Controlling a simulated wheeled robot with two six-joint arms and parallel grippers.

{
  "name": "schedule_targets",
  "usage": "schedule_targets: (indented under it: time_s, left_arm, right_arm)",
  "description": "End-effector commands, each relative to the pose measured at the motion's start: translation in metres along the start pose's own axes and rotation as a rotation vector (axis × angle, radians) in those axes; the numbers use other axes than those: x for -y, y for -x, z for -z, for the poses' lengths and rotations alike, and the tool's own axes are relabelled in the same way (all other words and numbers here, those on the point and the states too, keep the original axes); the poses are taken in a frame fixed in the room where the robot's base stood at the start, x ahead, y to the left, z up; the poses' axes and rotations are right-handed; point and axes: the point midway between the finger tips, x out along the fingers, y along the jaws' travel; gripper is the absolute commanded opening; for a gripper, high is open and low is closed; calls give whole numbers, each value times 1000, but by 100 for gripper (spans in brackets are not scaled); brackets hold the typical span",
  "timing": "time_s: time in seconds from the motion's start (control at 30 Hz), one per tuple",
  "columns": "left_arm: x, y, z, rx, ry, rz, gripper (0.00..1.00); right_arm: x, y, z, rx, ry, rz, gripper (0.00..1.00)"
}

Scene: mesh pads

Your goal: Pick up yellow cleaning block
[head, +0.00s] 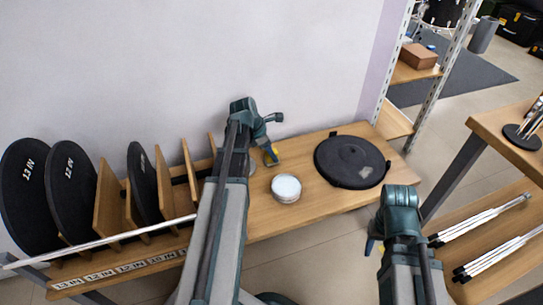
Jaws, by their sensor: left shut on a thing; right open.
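I cannot tell whether the block touches the bench. My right gripper (374,243) is open and empty, low in front of the bench; its fingers are mostly hidden by its own wrist.
A white-topped round tin (286,187) and a black round pad (351,161) lie on the bench (315,203). Several black discs (75,190) stand between wooden dividers at left. A metal shelf frame (440,85) stands at back right. A table with metal rods (490,217) is at right.

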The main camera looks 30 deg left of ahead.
Motion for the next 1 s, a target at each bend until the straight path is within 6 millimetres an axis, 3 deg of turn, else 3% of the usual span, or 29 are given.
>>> schedule_targets:
  time_s: [0.27, 0.8, 1.0]
  left_arm:
    - [0, 10, -4, 0, 0, 0, 0]
    - [0, 81, -33, 0, 0, 0, 0]
    - [0, 93, -39, 0, 0, 0, 0]
  right_arm:
    - [-1, 10, -1, 1, -1, -1, 50]
    - [-10, 87, -6, 5, -15, -7, 50]
    - [-11, 100, -7, 5, -16, -3, 50]
